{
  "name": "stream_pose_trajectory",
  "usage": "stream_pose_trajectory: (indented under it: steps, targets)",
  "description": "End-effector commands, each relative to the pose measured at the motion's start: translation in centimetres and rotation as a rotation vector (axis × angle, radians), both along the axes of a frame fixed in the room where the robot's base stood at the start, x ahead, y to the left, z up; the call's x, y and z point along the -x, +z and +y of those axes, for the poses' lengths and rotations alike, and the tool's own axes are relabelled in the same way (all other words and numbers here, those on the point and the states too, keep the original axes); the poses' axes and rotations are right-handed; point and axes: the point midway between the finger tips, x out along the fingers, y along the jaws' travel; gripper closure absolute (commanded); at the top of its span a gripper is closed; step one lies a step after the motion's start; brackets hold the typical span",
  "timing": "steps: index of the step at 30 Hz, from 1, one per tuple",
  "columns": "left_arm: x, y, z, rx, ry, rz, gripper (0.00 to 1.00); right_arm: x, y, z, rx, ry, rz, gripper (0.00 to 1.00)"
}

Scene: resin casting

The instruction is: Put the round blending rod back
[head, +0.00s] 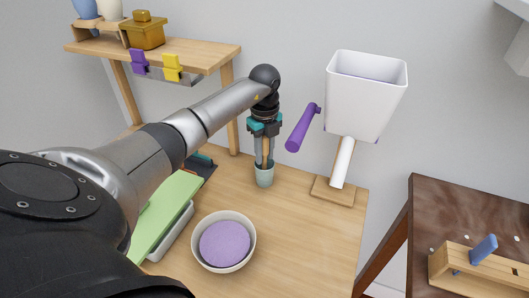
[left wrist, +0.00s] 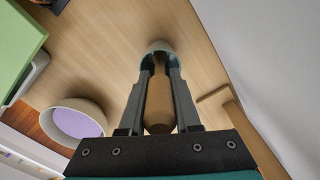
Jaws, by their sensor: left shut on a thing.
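The round blending rod (left wrist: 158,104) is a brown wooden rod, seen between the fingers in the left wrist view. My left gripper (head: 264,158) is shut on it, pointing down over a small pale green cup (head: 264,178). The cup stands on the wooden table and also shows past the fingertips in the left wrist view (left wrist: 157,46). The rod's far end is at or inside the cup's mouth; how deep it sits is hidden by the fingers. My right gripper is not in view.
A white bowl with purple contents (head: 222,217) stands in front of the cup. A green board (head: 165,215) lies left. A stand carries a white square container (head: 366,98) and a purple handle (head: 302,128) to the right. A wooden shelf (head: 205,57) is behind left.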

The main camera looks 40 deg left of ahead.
Motion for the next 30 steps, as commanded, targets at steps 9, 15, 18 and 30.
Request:
stream_pose_trajectory:
  steps: [9, 15, 18, 30]
  targets:
    - [0.0, -0.2, 0.0, 0.000, 0.000, 0.001, 0.42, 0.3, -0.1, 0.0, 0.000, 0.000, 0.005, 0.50]
    - [0.0, -0.2, 0.0, 0.000, 0.000, 0.001, 0.39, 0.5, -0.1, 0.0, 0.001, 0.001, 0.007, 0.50]
    - [0.0, 0.0, 0.0, 0.000, 0.000, 0.000, 0.39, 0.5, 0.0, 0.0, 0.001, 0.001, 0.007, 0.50]
    - [-0.1, 7.1, 0.1, -0.002, -0.001, -0.005, 0.39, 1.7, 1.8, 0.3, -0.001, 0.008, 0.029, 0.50]
